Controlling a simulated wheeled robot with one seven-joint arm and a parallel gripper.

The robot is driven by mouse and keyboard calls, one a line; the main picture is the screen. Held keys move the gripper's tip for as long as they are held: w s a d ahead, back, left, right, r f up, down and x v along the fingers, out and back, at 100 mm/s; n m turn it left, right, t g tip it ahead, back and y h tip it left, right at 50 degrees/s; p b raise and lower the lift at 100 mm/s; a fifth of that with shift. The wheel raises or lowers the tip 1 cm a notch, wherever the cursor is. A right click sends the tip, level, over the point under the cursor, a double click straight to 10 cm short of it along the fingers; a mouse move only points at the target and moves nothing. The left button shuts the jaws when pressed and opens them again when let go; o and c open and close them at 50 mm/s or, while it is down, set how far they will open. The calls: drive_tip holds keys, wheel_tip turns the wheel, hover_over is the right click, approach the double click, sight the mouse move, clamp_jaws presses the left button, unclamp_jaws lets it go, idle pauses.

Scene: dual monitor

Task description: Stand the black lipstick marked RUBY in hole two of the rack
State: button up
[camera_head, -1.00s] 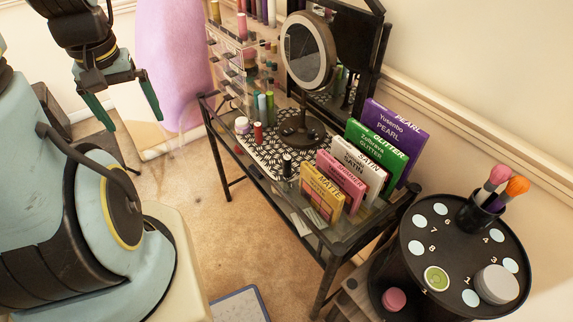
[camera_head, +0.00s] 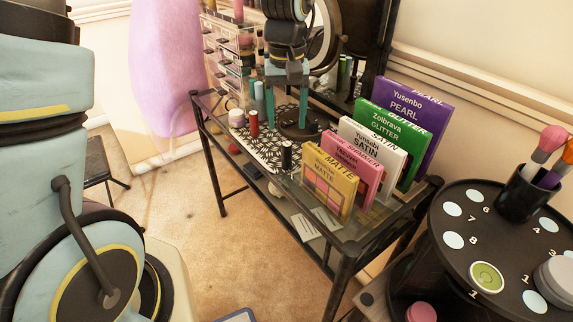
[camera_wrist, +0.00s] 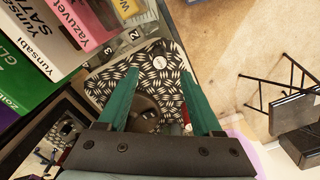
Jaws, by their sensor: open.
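A small black lipstick (camera_head: 287,155) stands upright on the patterned mat (camera_head: 262,150) at the front of the glass table. It seems to show end-on in the wrist view (camera_wrist: 157,48), beyond my fingertips; no RUBY mark is legible. My gripper (camera_head: 286,127) points down over the mat, farther back than the lipstick, near the mirror base. Number marks (camera_wrist: 135,33), seemingly 2 and 3, show beside the palettes. I cannot clearly make out the rack or its holes.
A red lipstick (camera_head: 253,123) and a small jar (camera_head: 237,118) stand left of my gripper. The round mirror (camera_head: 323,35) is close behind it. Upright palettes (camera_head: 330,180) fill the table's right side. A numbered round black stand (camera_head: 500,235) is at the right.

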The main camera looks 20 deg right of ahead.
sight(287, 144)
wheel_tip(287, 144, down, 10)
drive_tip(key=shift+w+r+p, duration=0.1)
drive_tip(key=shift+p, duration=0.55)
clamp_jaws()
idle(0.3)
